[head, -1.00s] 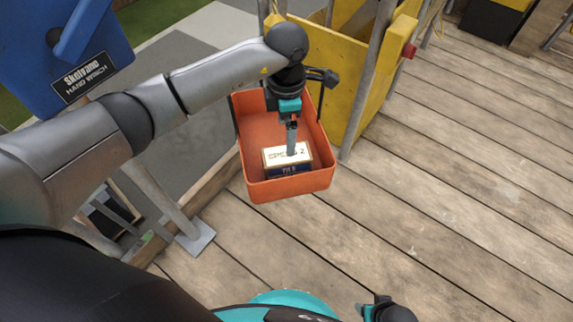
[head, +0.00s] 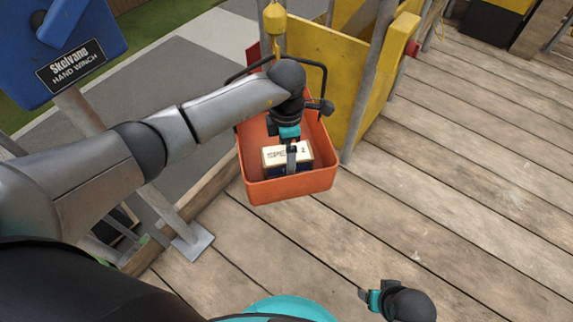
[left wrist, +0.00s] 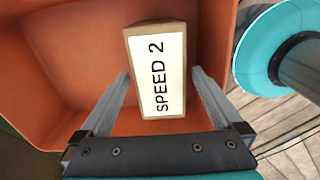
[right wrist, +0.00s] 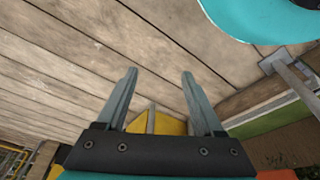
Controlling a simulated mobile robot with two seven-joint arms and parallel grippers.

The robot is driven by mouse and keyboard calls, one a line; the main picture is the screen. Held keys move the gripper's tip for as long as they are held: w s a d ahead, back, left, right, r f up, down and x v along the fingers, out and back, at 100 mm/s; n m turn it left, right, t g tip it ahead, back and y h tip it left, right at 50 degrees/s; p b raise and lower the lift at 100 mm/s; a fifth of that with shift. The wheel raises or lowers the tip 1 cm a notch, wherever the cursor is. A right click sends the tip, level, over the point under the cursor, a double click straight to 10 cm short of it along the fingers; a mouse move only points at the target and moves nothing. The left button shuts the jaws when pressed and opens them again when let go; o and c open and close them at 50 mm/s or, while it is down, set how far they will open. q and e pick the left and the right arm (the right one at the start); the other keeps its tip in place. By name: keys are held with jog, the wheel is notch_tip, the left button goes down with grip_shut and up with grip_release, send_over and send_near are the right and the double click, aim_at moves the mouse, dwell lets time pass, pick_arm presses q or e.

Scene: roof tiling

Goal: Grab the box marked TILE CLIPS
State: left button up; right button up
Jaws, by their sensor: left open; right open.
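A small box (head: 272,156) with a white top label lies in the orange bin (head: 290,188). In the left wrist view the box (left wrist: 160,75) has tan edges, and its label reads SPEED 2. No TILE CLIPS lettering is readable now; its dark front side is partly hidden by my finger in the head view. My left gripper (head: 291,160) is open, pointing down into the bin. In the left wrist view its fingers stand on either side of the box, with gaps visible. My right gripper (right wrist: 159,72) is open and empty over the plank deck, away from the bin.
The bin has a dark handle, with a yellow hoist hook (head: 274,22) near it. A yellow panel (head: 368,85) and grey post (head: 367,80) stand right beside it. A blue hand winch (head: 75,50) is at left. The plank deck (head: 470,180) at right is clear.

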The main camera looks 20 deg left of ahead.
pick_arm(q)
jog(key=shift+f, duration=0.65)
grip_shut()
dwell(0.4)
jog(key=shift+w+r, duration=0.1)
